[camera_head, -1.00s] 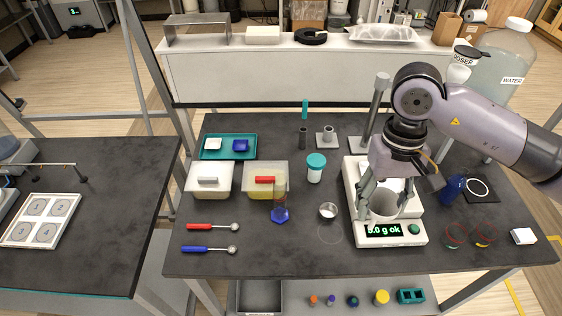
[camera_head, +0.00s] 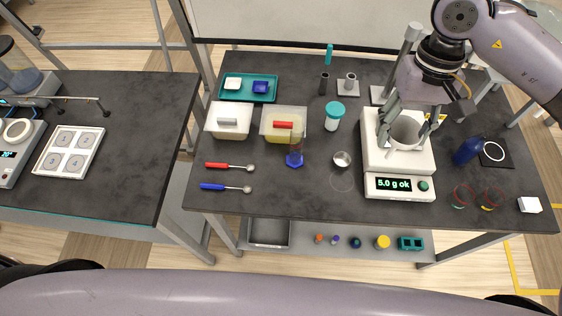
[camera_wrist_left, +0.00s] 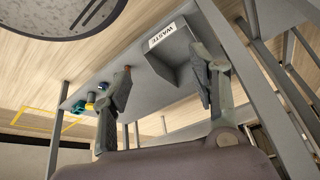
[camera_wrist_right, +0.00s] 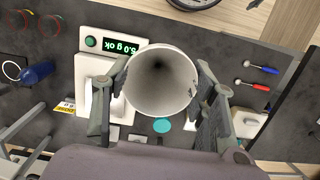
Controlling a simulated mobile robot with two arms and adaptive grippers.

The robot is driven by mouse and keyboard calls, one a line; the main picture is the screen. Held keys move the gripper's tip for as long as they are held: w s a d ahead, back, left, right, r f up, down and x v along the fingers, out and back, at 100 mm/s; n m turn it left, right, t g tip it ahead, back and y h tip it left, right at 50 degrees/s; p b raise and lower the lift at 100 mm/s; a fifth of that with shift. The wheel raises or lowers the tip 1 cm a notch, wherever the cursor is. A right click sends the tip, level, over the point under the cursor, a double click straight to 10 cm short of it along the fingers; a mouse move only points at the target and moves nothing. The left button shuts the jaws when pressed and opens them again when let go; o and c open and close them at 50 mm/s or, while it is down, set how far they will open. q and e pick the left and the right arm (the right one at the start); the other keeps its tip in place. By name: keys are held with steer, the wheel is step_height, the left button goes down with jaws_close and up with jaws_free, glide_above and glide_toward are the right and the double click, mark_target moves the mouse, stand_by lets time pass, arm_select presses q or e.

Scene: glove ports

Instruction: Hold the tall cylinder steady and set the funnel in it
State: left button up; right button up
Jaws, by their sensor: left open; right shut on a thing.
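The tall cylinder (camera_head: 296,146), clear with an amber tint and a blue six-sided foot, stands upright on the dark table in front of the yellow-filled box. Nothing is holding it. My right gripper (camera_head: 404,124) is shut on the funnel (camera_head: 408,134), a pale wide-mouthed cone, above the white balance (camera_head: 370,155). In the right wrist view the funnel (camera_wrist_right: 160,82) faces me mouth-on between the fingers. My left gripper (camera_wrist_left: 160,92) is open and empty in its wrist view, with the lower shelf beyond. It is not visible in the head view.
Two lidded boxes (camera_head: 229,119) and two spoons (camera_head: 230,166) lie left of the cylinder. A small metal cup (camera_head: 342,159) and a teal-capped jar (camera_head: 334,118) stand to its right. A waste bin (camera_wrist_left: 178,52) is on the lower shelf. Bare table lies in front of the cylinder.

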arm_select(q)
steer(key=w+d+r+m+t+h, duration=0.35)
steer(key=d+r, duration=0.25)
steer(key=r, duration=0.3)
steer(key=w+d+r+m+t+h, duration=0.2)
steer(key=w+d+r, duration=0.3)
steer(key=d+r, duration=0.3)
steer(key=w+d+r+m+t+h, duration=0.25)
steer(key=w+d+r, duration=0.2)
steer(key=r, duration=0.55)
steer(key=n+t+y, duration=0.4)
steer(key=n, duration=0.5)
glide_toward(294, 137)
steer(key=x, duration=1.2)
steer(key=shift+r, duration=0.1)
steer(key=shift+c, duration=0.4)
steer(key=shift+s, duration=0.1)
steer(key=c, duration=1.2)
steer(key=o, duration=1.2)
steer(key=shift+o, duration=0.2)
